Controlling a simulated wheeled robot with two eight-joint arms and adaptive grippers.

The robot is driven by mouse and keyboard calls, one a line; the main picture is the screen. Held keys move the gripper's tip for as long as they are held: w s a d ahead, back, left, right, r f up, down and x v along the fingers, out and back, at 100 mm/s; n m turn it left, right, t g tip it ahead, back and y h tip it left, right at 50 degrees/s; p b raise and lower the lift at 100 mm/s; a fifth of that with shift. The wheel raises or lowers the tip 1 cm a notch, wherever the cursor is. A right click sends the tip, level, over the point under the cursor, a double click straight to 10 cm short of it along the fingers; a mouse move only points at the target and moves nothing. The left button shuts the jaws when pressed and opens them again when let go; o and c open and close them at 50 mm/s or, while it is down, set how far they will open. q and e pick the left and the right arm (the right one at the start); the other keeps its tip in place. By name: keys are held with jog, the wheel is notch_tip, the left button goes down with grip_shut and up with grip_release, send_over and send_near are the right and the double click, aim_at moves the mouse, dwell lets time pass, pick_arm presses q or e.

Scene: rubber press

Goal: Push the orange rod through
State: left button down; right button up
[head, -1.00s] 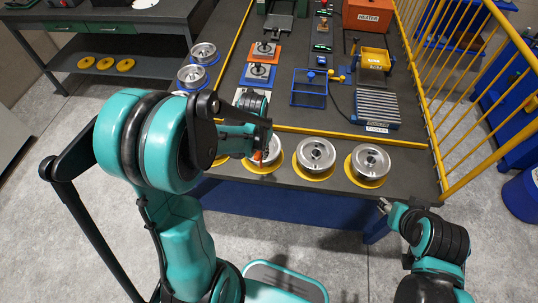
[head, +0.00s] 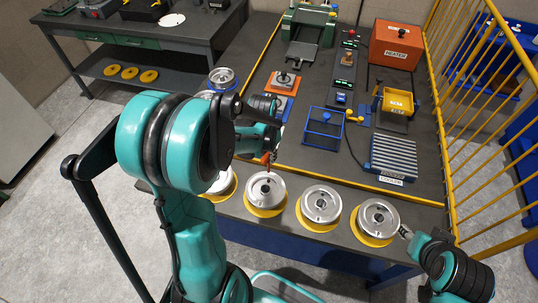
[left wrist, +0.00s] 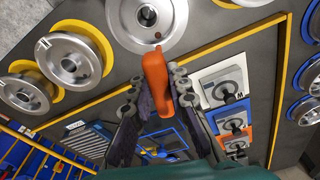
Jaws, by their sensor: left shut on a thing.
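My left gripper (head: 266,157) is shut on the orange rod (left wrist: 157,85). In the left wrist view its fingers (left wrist: 158,88) stand on both sides of the rod. In the head view only a small orange part (head: 267,159) shows below the gripper; my left arm hides the rest. The rod's end overlaps the edge of a silver wheel (left wrist: 137,34) in the wrist view; I cannot tell whether they touch. My right gripper (head: 404,232) is beside the rightmost front wheel (head: 378,216); whether it is open is unclear.
Several silver wheels on yellow discs (head: 320,204) line the front edge. Behind the yellow strip (head: 345,178) are a blue wire frame (head: 323,128), a ribbed cooler (head: 393,158), a yellow bin (head: 397,102), an orange heater (head: 397,44) and a green press (head: 307,28). A yellow railing (head: 480,120) bounds the right.

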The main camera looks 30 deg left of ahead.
pick_arm(q)
jog(key=shift+f, duration=0.35)
notch_tip(320, 180, down, 2)
jog(key=shift+w+f+b, duration=0.1)
jog(key=shift+w+b, duration=0.05)
jog(key=shift+b, duration=0.75)
jog(key=shift+f+b, duration=0.55)
jog(key=shift+f, duration=0.1)
jog(key=shift+f+b, duration=1.05)
jog(key=shift+f, duration=0.15)
jog(key=shift+f+b, duration=0.75)
jog(key=shift+b, duration=0.15)
jog(key=shift+f+b, duration=0.3)
jog(key=shift+f, duration=0.05)
jog(key=shift+f+b, duration=0.4)
jog(key=shift+f, duration=0.05)
